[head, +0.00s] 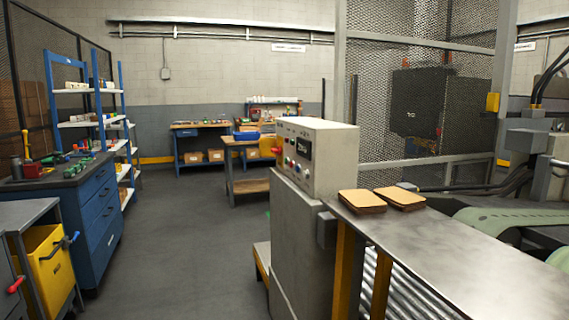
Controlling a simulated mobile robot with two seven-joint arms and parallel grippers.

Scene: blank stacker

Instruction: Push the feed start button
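A beige control box (315,155) stands on a grey pedestal (302,225) right of the picture's middle. Its left-facing panel carries several small coloured buttons (292,164), red and others, and a dark display (304,148). The panel is seen at a slant, and the labels are too small to read, so I cannot tell which button is the feed start. Neither of my grippers shows in the head view.
A metal table (455,255) with two stacks of tan blanks (362,199) adjoins the pedestal on the right. A blue drawer cabinet (97,215) and a yellow bin (48,262) stand at left. The grey floor (185,240) between is clear. A mesh cage (425,110) stands behind.

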